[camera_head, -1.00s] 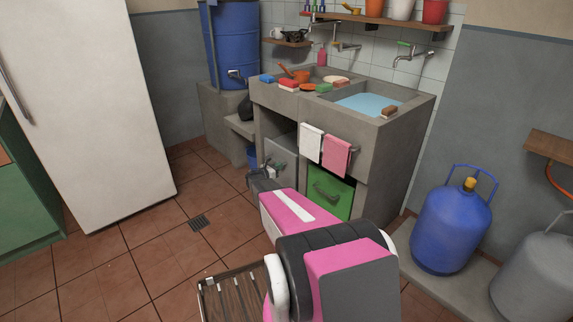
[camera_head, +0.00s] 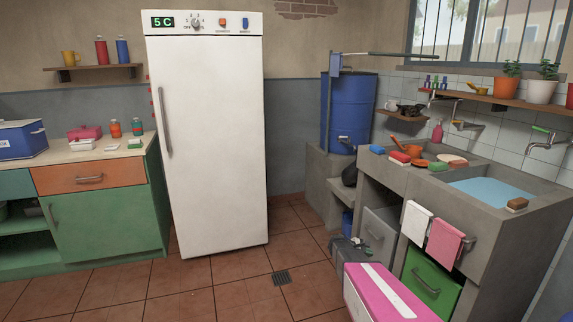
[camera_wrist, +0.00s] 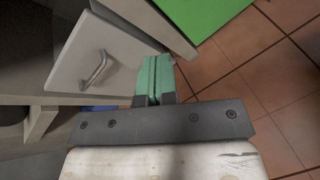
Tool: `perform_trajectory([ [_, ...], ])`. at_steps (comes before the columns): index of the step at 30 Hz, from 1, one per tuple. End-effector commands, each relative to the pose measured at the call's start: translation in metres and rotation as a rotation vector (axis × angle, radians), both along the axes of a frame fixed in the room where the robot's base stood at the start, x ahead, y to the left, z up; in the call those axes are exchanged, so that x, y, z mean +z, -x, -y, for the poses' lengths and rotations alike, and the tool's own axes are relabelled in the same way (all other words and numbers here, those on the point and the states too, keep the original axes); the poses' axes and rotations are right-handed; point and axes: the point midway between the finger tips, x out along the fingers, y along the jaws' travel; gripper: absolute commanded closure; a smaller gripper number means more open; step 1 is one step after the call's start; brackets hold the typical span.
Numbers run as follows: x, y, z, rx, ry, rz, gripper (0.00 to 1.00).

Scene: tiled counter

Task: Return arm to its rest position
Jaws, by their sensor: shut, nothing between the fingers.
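My gripper (camera_wrist: 154,82) is shut and empty in the wrist view, its green fingers pressed together. It points toward the space under the sink, near a light grey cabinet door (camera_wrist: 100,62) with a metal handle. In the head view my gripper (camera_head: 347,248) is small and low, in front of the concrete sink counter, beside that grey door (camera_head: 380,238). My pink and white arm stretches to it from the bottom edge. The exact gap between gripper and door cannot be told.
The concrete sink (camera_head: 513,187) stands at right, with a green crate (camera_head: 431,287) below and white (camera_head: 416,222) and pink towels (camera_head: 445,240) hanging in front. A white fridge (camera_head: 210,140) and green cabinet (camera_head: 108,222) stand left. The tiled floor (camera_head: 225,290) between is clear.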

Motion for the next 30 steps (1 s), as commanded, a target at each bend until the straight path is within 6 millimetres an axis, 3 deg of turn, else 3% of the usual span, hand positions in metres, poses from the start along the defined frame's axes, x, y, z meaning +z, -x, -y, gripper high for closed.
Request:
perform_trajectory([
  [1, 0.012, 0.029, -0.010, -0.053, -0.079, 0.057, 1.00],
  [3, 0.018, 0.056, -0.025, -0.142, -0.200, 0.141, 1.00],
  [8, 0.034, 0.117, -0.066, -0.369, -0.470, 0.310, 1.00],
  [15, 0.066, 0.199, -0.140, -0.750, -0.838, 0.493, 1.00],
  [18, 0.079, 0.222, -0.166, -0.888, -0.951, 0.533, 1.00],
  [22, 0.091, 0.240, -0.188, -1.011, -1.041, 0.556, 1.00],
  [30, 0.095, 0.245, -0.197, -1.063, -1.078, 0.562, 1.00],
])
